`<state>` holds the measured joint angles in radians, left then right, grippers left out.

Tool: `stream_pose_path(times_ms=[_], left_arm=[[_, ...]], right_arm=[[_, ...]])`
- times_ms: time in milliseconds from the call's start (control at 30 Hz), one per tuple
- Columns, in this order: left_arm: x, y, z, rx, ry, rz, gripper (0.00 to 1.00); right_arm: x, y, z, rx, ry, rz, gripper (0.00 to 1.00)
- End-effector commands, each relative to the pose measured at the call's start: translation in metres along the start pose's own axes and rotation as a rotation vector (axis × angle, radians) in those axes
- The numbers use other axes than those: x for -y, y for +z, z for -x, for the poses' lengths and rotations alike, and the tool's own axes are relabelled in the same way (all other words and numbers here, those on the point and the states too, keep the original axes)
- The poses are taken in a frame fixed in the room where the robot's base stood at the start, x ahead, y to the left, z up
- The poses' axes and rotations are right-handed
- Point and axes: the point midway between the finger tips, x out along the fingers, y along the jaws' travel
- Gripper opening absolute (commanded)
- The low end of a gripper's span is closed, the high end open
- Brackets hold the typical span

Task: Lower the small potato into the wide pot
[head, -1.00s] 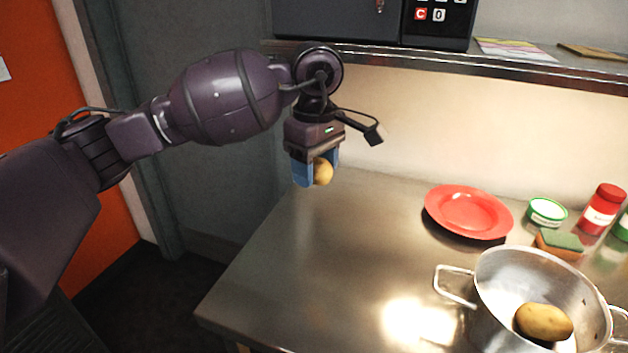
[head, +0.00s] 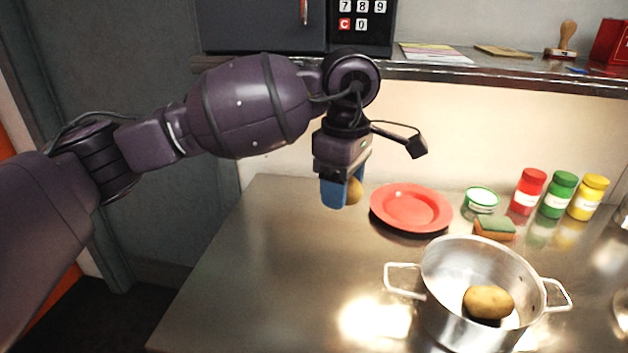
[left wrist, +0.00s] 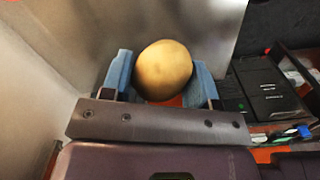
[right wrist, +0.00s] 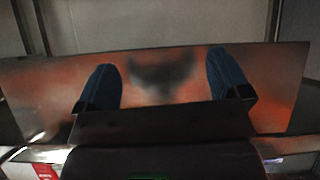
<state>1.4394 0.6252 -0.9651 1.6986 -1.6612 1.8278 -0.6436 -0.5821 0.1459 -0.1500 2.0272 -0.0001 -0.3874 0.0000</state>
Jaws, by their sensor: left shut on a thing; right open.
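My left gripper (head: 345,190) is shut on the small potato (head: 355,191) and holds it above the steel counter, left of the red plate. In the left wrist view the potato (left wrist: 163,70) sits between the two blue fingers. The wide pot (head: 440,262) is a steel pot with two side handles, standing on the counter at the lower right of the head view. A larger potato (head: 488,301) lies inside it. The left gripper is up and left of the pot, apart from it. My right gripper (right wrist: 163,85) is open and empty in the right wrist view, and it is outside the head view.
A red plate (head: 412,208) lies between the left gripper and the pot's back side. A sponge (head: 494,228), a green-rimmed tin (head: 481,200) and red, green and yellow jars (head: 529,192) stand behind the pot. A shelf (head: 450,72) runs above. The counter's left part is clear.

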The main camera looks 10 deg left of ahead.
Motion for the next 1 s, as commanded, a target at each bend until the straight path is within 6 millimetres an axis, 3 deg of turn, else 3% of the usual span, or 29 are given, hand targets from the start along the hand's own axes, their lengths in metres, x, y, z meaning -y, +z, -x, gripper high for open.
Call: stream_pose_path(times_ms=[467, 1000], left_arm=[[-0.021, 0.074, -0.017, 0.001, -0.002, -0.003, 0.3], [-0.043, 0.15, -0.051, 0.001, -0.004, -0.002, 0.3]], right_arm=[[0.003, 0.007, -0.005, 0.007, -0.003, -0.004, 0.95], [0.004, 0.015, -0.016, 0.018, -0.013, 0.014, 0.95]])
